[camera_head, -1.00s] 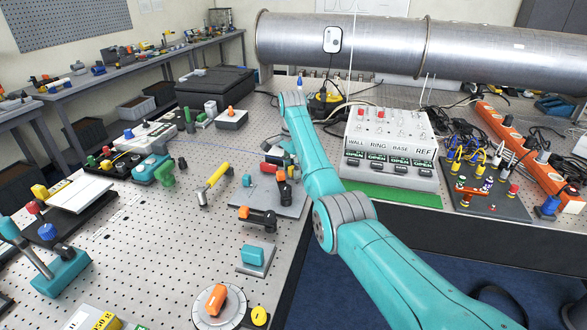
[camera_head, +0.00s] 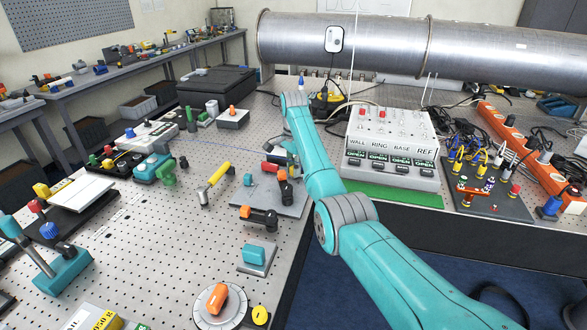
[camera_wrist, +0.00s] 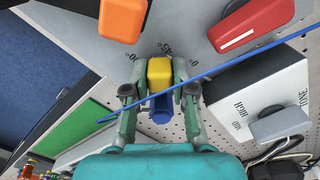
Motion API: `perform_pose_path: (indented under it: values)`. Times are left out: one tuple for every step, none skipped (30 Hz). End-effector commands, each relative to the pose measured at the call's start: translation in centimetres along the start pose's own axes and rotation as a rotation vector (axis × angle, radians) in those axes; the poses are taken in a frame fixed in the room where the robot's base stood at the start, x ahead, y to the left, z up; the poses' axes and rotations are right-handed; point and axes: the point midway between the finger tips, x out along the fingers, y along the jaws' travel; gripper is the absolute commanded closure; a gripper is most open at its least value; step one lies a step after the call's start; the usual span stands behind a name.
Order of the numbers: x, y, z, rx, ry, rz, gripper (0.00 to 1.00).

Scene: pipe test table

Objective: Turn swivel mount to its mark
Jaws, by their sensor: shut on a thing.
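In the wrist view a yellow block (camera_wrist: 160,72) with a blue round part (camera_wrist: 161,112) sits between the fingers of my gripper (camera_wrist: 159,92). This looks like the swivel mount. My gripper is shut on it, one finger on each side. It stands at the edge of a grey plate (camera_wrist: 85,38) with printed angle marks; 0, 45 and 90 are partly readable. The yellow block lies close to the 45. Which mark is the target, I cannot tell. In the head view the grey plate (camera_head: 262,200) shows beside my arm; my gripper and the mount are mostly hidden there.
In the wrist view an orange block (camera_wrist: 122,20) and a red-topped dark block (camera_wrist: 250,25) stand close on the plate. A thin blue strand (camera_wrist: 245,70) crosses the view by my fingers. A white switch box (camera_head: 390,150) stands right of my arm.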

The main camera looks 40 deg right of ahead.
Motion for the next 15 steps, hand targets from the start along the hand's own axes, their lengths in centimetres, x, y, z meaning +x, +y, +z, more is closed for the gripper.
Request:
perform_pose_path:
  values:
    - [0.01,0.05,-0.02,-0.015,0.001,-0.001,1.0]
    - [0.01,0.08,-0.03,-0.026,0.001,-0.001,1.0]
    - [0.02,0.14,-0.03,-0.043,0.001,-0.001,1.0]
    - [0.03,0.18,-0.03,-0.055,0.001,-0.001,1.0]
    - [0.05,0.23,-0.04,-0.069,0.0,-0.001,1.0]
    - [0.06,0.3,-0.04,-0.087,0.0,0.0,1.0]
    - [0.07,0.36,-0.04,-0.103,0.0,0.0,1.0]
    - [0.07,0.41,-0.05,-0.117,0.0,0.0,1.0]
    - [0.06,0.48,-0.05,-0.138,0.0,0.0,1.0]
    - [0.05,0.53,-0.06,-0.152,0.0,0.0,1.0]
    - [0.04,0.58,-0.07,-0.168,0.0,0.0,1.0]
    - [0.04,0.65,-0.08,-0.188,0.0,0.0,1.0]
    - [0.04,0.69,-0.08,-0.203,0.0,0.0,1.0]
    - [0.04,0.74,-0.09,-0.218,0.0,0.0,1.0]
    - [0.03,0.8,-0.11,-0.238,0.0,0.0,1.0]
